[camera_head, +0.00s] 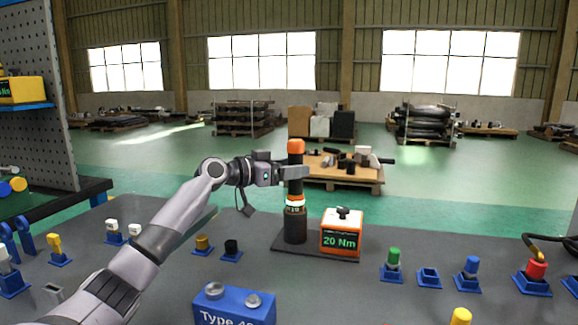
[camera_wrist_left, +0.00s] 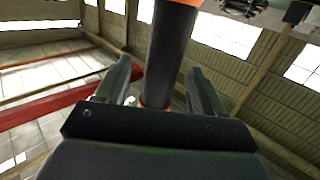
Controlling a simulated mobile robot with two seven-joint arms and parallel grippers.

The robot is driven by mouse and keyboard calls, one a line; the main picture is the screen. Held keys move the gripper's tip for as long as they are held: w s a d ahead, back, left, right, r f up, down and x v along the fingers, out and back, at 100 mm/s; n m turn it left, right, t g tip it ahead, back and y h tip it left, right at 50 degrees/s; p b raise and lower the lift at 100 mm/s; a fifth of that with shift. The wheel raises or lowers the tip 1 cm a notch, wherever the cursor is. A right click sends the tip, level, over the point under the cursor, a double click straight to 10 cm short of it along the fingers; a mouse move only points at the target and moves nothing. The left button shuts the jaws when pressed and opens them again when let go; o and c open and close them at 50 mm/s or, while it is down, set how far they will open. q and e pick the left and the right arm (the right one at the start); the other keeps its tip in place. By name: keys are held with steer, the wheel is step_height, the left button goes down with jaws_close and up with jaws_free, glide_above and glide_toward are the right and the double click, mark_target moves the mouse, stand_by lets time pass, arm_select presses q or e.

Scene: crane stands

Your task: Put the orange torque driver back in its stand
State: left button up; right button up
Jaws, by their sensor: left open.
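The orange torque driver (camera_head: 295,147) stands upright, with an orange cap, a dark shaft and a lit ring lower down. Its lower end meets the dark round holder (camera_head: 295,229) of the stand; how deep it sits is hidden. The stand's base plate also bears an orange box (camera_head: 341,238) reading 20 Nm. My left gripper (camera_head: 295,172) is open, its fingers around the shaft just below the cap. In the left wrist view the dark shaft (camera_wrist_left: 168,55) rises between the two spread fingers, with gaps at both sides. My right gripper is not in view.
A blue box (camera_head: 235,308) marked Type 40 stands at the front. Small blue holders with coloured plugs, such as a green one (camera_head: 393,260) and a red one (camera_head: 536,269), stand to the right. A pegboard shelf (camera_head: 38,107) rises at left. Grey table is clear between them.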

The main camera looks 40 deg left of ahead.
arm_select(q)
steer(key=b+v, duration=0.4)
steer(key=v, duration=0.1)
steer(key=shift+s+r, duration=0.1)
steer(key=shift+r, duration=0.05)
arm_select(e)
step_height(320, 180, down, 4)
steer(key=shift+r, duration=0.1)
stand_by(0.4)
